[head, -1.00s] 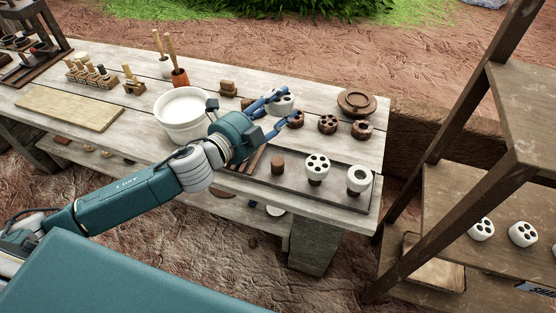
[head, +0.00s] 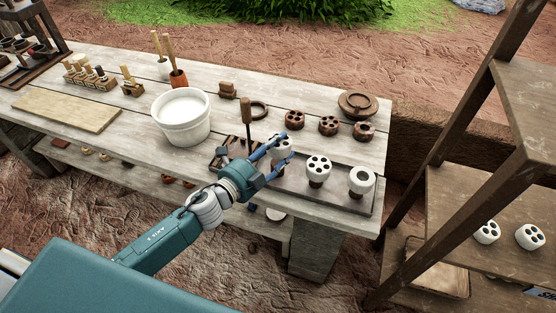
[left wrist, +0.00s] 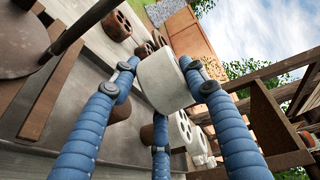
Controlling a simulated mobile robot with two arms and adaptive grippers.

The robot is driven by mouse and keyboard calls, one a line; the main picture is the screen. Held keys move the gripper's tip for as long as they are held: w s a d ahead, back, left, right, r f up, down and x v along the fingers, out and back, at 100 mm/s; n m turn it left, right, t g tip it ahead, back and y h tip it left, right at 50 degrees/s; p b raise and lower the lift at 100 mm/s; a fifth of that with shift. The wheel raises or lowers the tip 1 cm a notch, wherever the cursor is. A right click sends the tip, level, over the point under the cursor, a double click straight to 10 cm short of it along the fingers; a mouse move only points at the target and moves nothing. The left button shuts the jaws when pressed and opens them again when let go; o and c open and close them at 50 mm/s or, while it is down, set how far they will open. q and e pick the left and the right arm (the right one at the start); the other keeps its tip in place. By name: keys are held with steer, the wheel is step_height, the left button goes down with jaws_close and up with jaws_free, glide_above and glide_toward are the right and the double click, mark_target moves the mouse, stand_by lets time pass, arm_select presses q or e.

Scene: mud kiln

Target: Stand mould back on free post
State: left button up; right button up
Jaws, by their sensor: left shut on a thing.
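My left gripper (head: 280,160) has blue fingers shut on a white mould (head: 283,145) with holes. It holds the mould over the left part of the dark tray (head: 343,200). In the left wrist view the mould (left wrist: 165,82) sits between the fingers. A brown post (left wrist: 121,110) shows partly behind a finger there, close to the mould; I cannot tell whether they touch. Two other white moulds, a middle one (head: 318,167) and a right one (head: 361,181), stand on posts on the tray. My right gripper is not in view.
Several brown round pieces, one (head: 294,119) nearest, stand behind the tray. A dark ring (head: 259,110) and a wooden-handled tool (head: 246,125) are to the left, near a white bucket (head: 182,120). A shelf rack (head: 480,180) stands at the right.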

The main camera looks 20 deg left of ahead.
mark_target(278, 161)
arm_select(q)
step_height(278, 161, down, 4)
steer(key=shift+r+b, duration=0.1)
steer(key=shift+b, duration=0.25)
steer(key=shift+f, duration=0.2)
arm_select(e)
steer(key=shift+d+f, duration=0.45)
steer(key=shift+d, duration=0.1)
arm_select(q)
steer(key=shift+f, duration=0.15)
steer(key=o, duration=1.2)
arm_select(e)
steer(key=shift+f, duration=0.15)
